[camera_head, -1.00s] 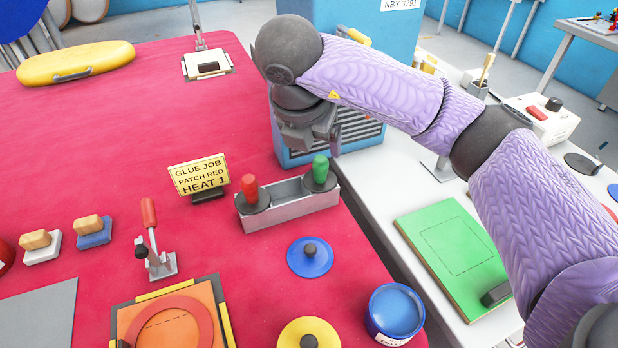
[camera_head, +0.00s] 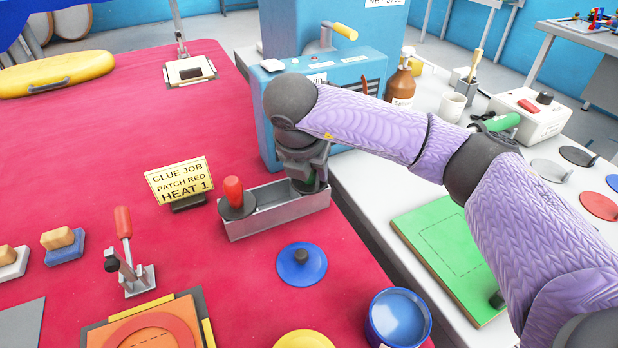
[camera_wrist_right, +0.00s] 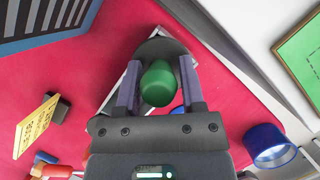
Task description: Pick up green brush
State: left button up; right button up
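The green brush (camera_wrist_right: 158,84) stands upright in the right end of the grey metal tray (camera_head: 250,228), its dark round base below the green handle. In the head view my right gripper (camera_head: 308,178) is down over it and hides most of it. In the right wrist view my right gripper (camera_wrist_right: 160,72) is open, with one finger on each side of the green handle. I see a small gap on the right side; contact on the left is unclear. The red-handled brush (camera_head: 233,192) stands in the tray's left end. My left gripper is not in view.
A yellow sign (camera_head: 180,180) stands behind the tray at left. A blue machine (camera_head: 330,70) rises close behind my right gripper. A blue lid (camera_head: 302,264) and a blue can (camera_head: 399,316) are in front.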

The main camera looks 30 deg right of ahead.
jog(key=c, duration=0.5)
grip_shut()
notch_tip(320, 180, up, 10)
jog(key=p, duration=0.3)
jog(key=shift+f, duration=0.25)
jog(key=shift+r+p, duration=0.3)
jog(key=shift+r, duration=0.05)
jog(key=shift+o, duration=2)
grip_release()
jog(key=shift+f, duration=0.1)
jog(key=c, duration=0.5)
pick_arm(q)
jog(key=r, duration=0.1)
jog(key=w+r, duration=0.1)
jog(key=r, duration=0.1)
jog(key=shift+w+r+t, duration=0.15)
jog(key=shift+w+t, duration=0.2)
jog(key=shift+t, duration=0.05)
